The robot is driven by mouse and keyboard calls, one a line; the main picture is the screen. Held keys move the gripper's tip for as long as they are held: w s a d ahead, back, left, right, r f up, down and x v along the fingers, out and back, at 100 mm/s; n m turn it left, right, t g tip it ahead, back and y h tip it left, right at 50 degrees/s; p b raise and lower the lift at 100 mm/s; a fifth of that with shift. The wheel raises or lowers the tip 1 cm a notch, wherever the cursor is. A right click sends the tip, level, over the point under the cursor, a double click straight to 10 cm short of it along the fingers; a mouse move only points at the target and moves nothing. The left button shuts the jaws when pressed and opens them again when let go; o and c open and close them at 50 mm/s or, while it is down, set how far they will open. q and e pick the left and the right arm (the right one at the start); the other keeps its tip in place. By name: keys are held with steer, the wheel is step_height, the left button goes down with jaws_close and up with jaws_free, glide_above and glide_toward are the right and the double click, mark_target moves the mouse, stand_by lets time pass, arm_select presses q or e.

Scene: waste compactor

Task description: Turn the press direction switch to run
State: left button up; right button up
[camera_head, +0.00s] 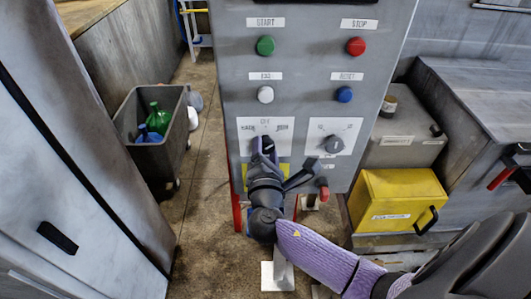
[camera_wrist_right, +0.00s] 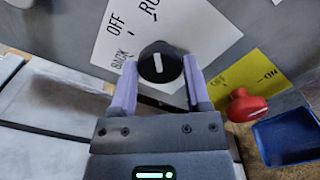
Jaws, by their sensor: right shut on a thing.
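The press direction switch is a black round knob (camera_head: 267,144) with a white mark, on a white plate on the grey control panel. In the right wrist view the knob (camera_wrist_right: 160,63) sits beside the printed words BACK, OFF and RUN. I cannot tell for certain which word its mark points at. My right gripper (camera_wrist_right: 157,80) has its two pale fingers on either side of the knob, shut on it. In the head view the right gripper (camera_head: 266,158) reaches up to the plate from below and hides part of it. My left gripper is not in view.
Green (camera_head: 265,46), red (camera_head: 356,47), white (camera_head: 265,95) and blue (camera_head: 344,95) buttons are above. A red knob (camera_wrist_right: 246,106) is nearby. A yellow box (camera_head: 397,196) and a bin (camera_head: 172,142) flank the panel.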

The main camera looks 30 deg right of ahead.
stand_by(0.5)
steer(key=o, duration=1.3)
steer(key=b+v, duration=0.1)
steer(key=v, duration=0.9)
steer(key=shift+b, duration=0.3)
